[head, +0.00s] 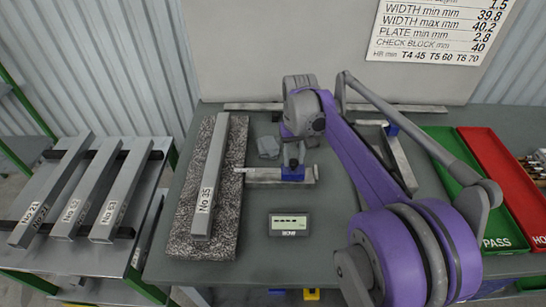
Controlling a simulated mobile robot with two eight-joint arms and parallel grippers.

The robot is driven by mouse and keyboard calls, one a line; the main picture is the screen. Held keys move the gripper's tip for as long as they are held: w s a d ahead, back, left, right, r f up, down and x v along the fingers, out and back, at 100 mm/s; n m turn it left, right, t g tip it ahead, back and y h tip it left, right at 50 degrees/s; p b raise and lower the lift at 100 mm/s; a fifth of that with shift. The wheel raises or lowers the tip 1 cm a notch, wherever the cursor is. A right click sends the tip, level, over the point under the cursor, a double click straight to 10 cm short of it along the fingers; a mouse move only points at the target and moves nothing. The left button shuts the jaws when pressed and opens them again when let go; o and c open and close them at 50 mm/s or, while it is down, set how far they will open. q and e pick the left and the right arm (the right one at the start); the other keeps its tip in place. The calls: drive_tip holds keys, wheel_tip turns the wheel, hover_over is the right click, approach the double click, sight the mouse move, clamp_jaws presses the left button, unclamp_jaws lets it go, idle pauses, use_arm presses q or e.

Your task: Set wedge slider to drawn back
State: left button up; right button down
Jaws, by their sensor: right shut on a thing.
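My right gripper (292,156) points down at the middle of the table, with its fingers small and partly hidden by my wrist. It is shut on the wedge slider (292,173), which shows as a blue block on a flat light metal bar. How far the slider is pushed in or drawn back is hard to tell. My left gripper is not in view.
A grey bar marked No 35 (209,180) lies on the stone slab (180,215). A small display (290,224) sits in front of the slider. A second bar with a blue part (398,160) lies behind my arm. Green (448,152) and red (497,180) trays stand at right. Several bars lie on a left rack.

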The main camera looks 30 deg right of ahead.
drive_tip(key=d, duration=0.1)
drive_tip(key=s+d, duration=0.1)
drive_tip(key=shift+s+d, duration=0.3)
drive_tip(key=shift+d, duration=0.05)
drive_tip(key=c, duration=0.8)
unclamp_jaws()
drive_tip(key=shift+o, duration=1.4)
drive_tip(key=shift+s+d, duration=0.1)
drive_tip(key=shift+d, duration=0.05)
